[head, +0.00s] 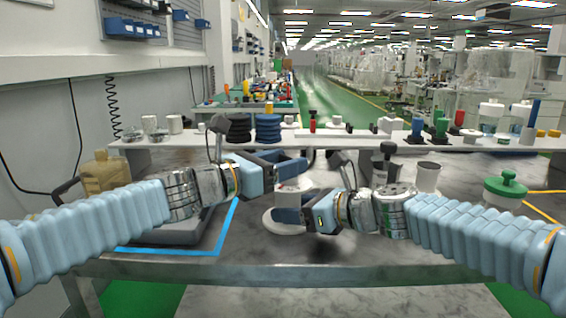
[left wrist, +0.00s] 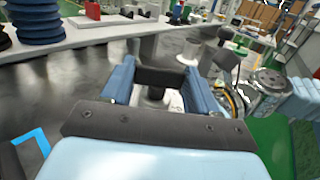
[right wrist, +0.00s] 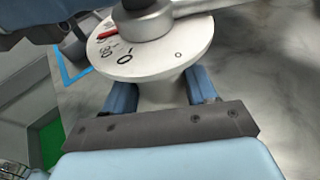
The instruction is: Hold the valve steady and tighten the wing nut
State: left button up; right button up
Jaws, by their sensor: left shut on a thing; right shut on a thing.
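The valve (head: 295,184) is a pale body on a round white base (head: 283,226) on the grey table. In the right wrist view, its white dial plate (right wrist: 180,45) has dark marks and a red pointer, with a grey hub (right wrist: 145,22) on top. My right gripper (head: 290,206) is shut on the valve's body below the plate. My left gripper (head: 288,166) is above it, shut on the dark wing nut (left wrist: 170,78), which shows as a bar between its fingers in the left wrist view. The fingers hide much of both parts in the head view.
A tan container (head: 104,174) and a grey tray (head: 170,234) inside blue tape stand at left. A green-capped item (head: 506,188) and a white cup (head: 427,177) are at right. A raised shelf (head: 345,139) with many parts runs behind.

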pick_arm(q)
jog(key=m+g+h, duration=0.1)
jog(key=g, duration=0.1)
jog(key=m+g+h, duration=0.1)
jog(key=m+g, duration=0.1)
jog(key=g, duration=0.1)
jog(key=m+g+h, duration=0.1)
jog(key=m+g, duration=0.1)
jog(key=shift+w+a+g+h, duration=0.1)
jog(key=shift+w+g+h, duration=0.2)
jog(key=shift+w+h, duration=0.1)
jog(key=m+g, duration=0.3)
jog(key=g, duration=0.2)
jog(key=shift+w+m, duration=0.2)
jog(key=shift+m, duration=0.2)
jog(key=shift+w+m+g, duration=0.15)
jog(key=shift+m+g, duration=0.5)
jog(key=shift+g, duration=0.4)
jog(key=shift+w+m+g, duration=0.1)
jog(key=shift+m+g, duration=0.55)
jog(key=shift+g, duration=0.4)
jog(key=shift+s+m+g+y, duration=0.2)
jog(key=shift+m+g+y, duration=0.1)
jog(key=shift+g, duration=0.2)
jog(key=o, duration=1.1)
jog(key=shift+c, duration=0.2)
jog(key=shift+w+r+t, duration=0.1)
jog(key=shift+r+t, duration=0.05)
jog(key=shift+t, duration=0.35)
